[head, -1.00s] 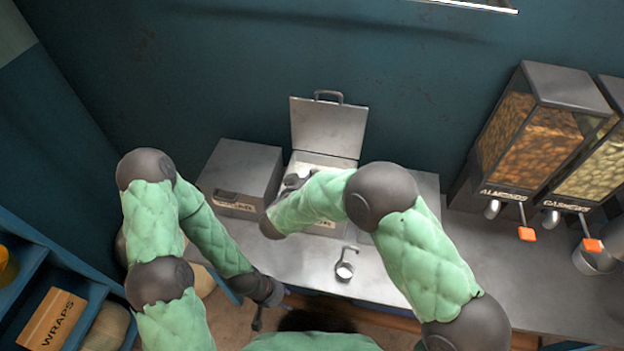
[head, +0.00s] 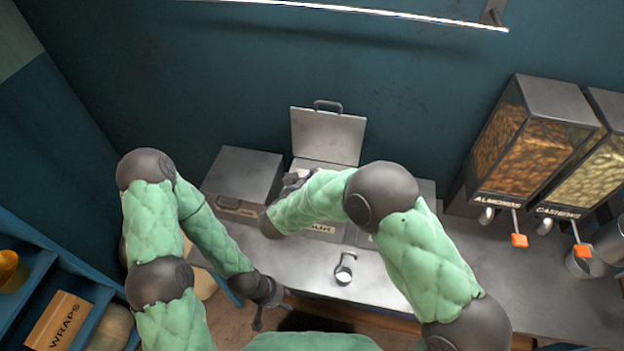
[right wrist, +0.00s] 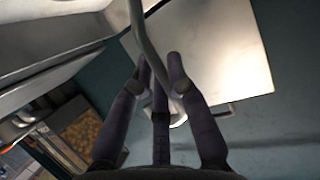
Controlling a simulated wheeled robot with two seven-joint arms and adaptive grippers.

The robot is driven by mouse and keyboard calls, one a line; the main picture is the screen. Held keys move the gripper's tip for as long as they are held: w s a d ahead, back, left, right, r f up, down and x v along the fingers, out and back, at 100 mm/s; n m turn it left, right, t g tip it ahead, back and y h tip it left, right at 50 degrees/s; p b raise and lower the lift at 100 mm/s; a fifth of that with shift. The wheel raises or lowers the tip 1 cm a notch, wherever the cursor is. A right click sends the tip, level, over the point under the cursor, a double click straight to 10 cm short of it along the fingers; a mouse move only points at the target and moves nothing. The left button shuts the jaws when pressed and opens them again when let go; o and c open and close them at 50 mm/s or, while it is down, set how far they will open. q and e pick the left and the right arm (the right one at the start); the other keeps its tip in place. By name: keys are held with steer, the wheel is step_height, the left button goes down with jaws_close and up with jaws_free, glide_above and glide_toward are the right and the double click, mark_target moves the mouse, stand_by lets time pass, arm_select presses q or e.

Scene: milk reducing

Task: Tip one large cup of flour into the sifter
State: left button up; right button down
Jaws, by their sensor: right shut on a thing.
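My right gripper (right wrist: 160,75) is shut on a curved grey metal handle (right wrist: 147,40). The cup end of this handle is not clear to me. In the head view my right forearm hides most of this gripper, which is at an open metal bin whose raised lid (head: 327,135) also shows in the right wrist view (right wrist: 220,55). A small metal cup with a hooked handle (head: 344,275), whitish inside, rests on the steel counter. My left gripper (head: 272,308) is empty by the counter's front edge, its fingers apart. I cannot make out a sifter or flour in the open bin.
A closed metal bin (head: 243,175) stands left of the open one. Nut dispensers (head: 530,140) with orange levers stand at the right. A blue shelf with a wraps box (head: 57,322) is at the lower left. The counter around the small cup is clear.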

steer(key=shift+r+p, duration=5.65)
steer(key=shift+r, duration=0.8)
steer(key=shift+f, duration=0.1)
